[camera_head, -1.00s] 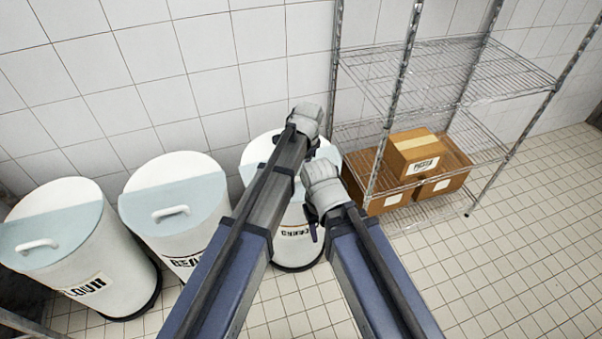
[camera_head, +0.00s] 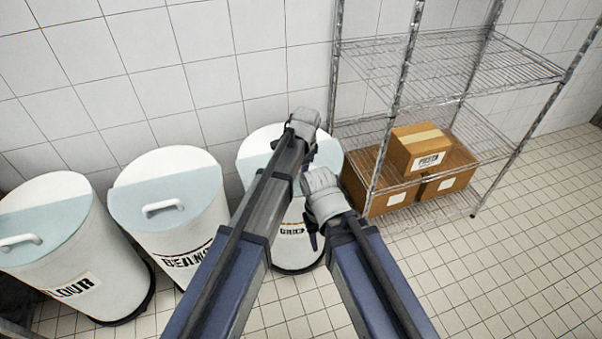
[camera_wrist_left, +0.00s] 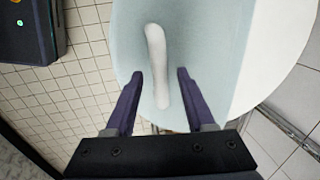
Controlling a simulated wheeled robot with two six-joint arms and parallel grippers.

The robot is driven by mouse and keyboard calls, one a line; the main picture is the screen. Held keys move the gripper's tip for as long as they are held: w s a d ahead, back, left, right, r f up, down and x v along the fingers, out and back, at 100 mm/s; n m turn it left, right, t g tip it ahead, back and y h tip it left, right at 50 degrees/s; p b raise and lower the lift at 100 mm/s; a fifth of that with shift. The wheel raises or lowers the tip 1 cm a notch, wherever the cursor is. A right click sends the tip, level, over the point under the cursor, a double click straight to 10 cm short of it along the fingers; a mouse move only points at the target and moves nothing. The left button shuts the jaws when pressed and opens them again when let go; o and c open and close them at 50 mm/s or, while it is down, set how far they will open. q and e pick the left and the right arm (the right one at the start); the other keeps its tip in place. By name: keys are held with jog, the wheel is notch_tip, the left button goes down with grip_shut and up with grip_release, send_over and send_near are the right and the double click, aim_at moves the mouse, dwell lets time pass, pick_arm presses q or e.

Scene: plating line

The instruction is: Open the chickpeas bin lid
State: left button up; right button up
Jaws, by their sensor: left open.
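A white round bin (camera_head: 295,250) stands behind my arms in the head view. Its label is partly covered and I cannot read it. Its pale blue lid (camera_wrist_left: 205,50) looks shut in the left wrist view, with a white bar handle (camera_wrist_left: 157,62) on it. My left gripper (camera_wrist_left: 159,72) is open over the lid, with a finger on either side of the handle's line; I cannot tell the height left between them. In the head view the left fingers are mostly hidden behind the wrist. My right gripper (camera_head: 313,238) is by the bin's front, its jaws unclear.
Two similar bins, one labelled flour (camera_head: 100,270) and one with a partly hidden label (camera_head: 195,235), stand to the left with lids shut. A wire shelf (camera_head: 440,70) with cardboard boxes (camera_head: 420,150) stands close on the right. The tiled floor at the right is clear.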

pick_arm(q)
jog(key=shift+c, duration=0.2)
grip_shut()
dwell(1.2)
